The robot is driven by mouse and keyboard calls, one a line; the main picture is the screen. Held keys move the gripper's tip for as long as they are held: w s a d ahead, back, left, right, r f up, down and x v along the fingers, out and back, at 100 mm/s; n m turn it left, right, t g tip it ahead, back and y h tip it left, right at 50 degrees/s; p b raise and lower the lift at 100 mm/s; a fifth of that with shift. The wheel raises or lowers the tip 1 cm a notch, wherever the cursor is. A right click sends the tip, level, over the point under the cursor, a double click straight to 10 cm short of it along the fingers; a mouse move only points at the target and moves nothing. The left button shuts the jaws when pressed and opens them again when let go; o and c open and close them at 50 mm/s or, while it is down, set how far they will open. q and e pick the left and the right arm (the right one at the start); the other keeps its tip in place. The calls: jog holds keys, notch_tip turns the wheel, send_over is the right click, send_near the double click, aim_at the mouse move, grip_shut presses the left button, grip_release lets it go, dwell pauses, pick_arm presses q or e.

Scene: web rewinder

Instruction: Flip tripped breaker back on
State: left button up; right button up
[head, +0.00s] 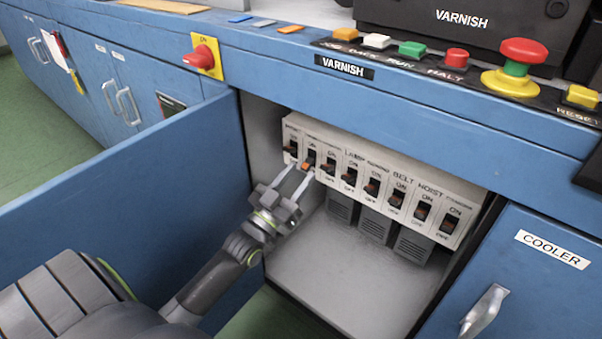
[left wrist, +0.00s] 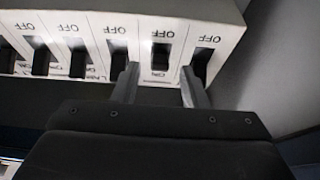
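A white breaker panel (head: 470,208) with a row of black switches sits inside the open blue cabinet. In the left wrist view the panel is upside down, and the second breaker (left wrist: 161,55) appears between the two finger tips (left wrist: 160,80). Whether a finger touches the lever cannot be told. My right gripper is not in view.
The open blue door (head: 130,190) stands left of the cabinet. Grey boxes (head: 375,226) sit below the panel above a bare cabinet floor (head: 345,280). The console edge with a red rotary switch (head: 203,55) and push buttons (head: 411,49) overhangs. A closed COOLER door (head: 540,285) is at right.

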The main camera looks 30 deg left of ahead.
pick_arm(q)
jog(key=shift+x, duration=0.9)
